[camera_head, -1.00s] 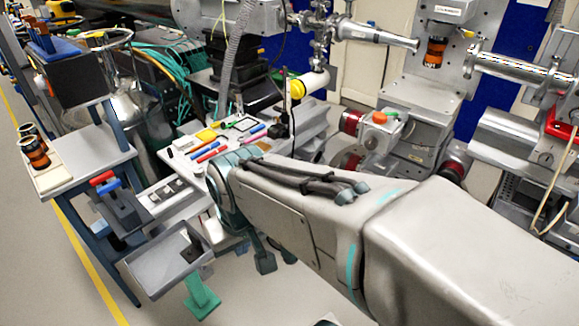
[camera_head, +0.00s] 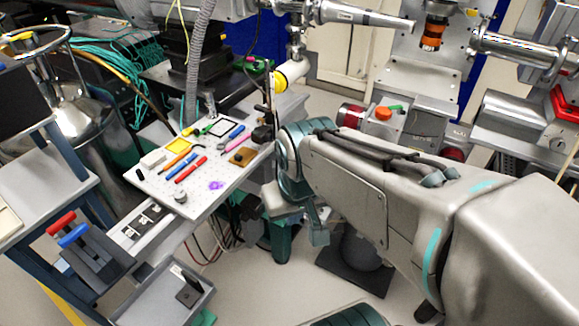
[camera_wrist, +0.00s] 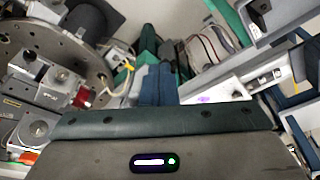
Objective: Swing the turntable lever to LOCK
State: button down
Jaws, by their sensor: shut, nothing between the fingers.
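My gripper (camera_wrist: 157,85) points away from the wrist camera, its two blue-grey fingers together with nothing between them. In the head view the hand hangs beside the right end of the white tool board, partly hidden by my own arm. A round metal plate with a ring of holes, which looks like the turntable (camera_wrist: 88,48), shows at the left of the wrist view, left of the fingers and apart from them. Small metal blocks, one with a red knob (camera_wrist: 81,99), stand at it. I cannot make out the lever or a LOCK mark in either view.
A white perforated board (camera_head: 150,185) with pens and small tools lies left of my arm. A red and a blue handle (camera_head: 73,236) stand at the far left above a grey tray (camera_head: 165,300). A box with an orange button (camera_head: 383,113) is behind my arm. Floor shows in front.

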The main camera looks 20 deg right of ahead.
jog(key=w+d+f+m+h+b, duration=0.1)
jog(key=w+d+f+m+b, duration=0.25)
jog(key=w+f, duration=0.45)
jog(key=w+d+f+m+h+b, duration=0.1)
jog(key=w+d+f+m+b, duration=0.25)
jog(key=w, duration=0.85)
jog(key=w+d+f+m+b, duration=0.1)
jog(key=w+d+f+b, duration=0.2)
jog(key=w+d+f, duration=0.3)
jog(key=w+d+f+m+b, duration=0.2)
jog(key=w+d+f, duration=0.3)
jog(key=f, duration=0.7)
jog(key=w+b, duration=0.1)
jog(key=w, duration=0.1)
jog(key=shift+w+d+f+g+h, duration=0.3)
jog(key=shift+w+d+h, duration=0.1)
jog(key=shift+f, duration=0.1)
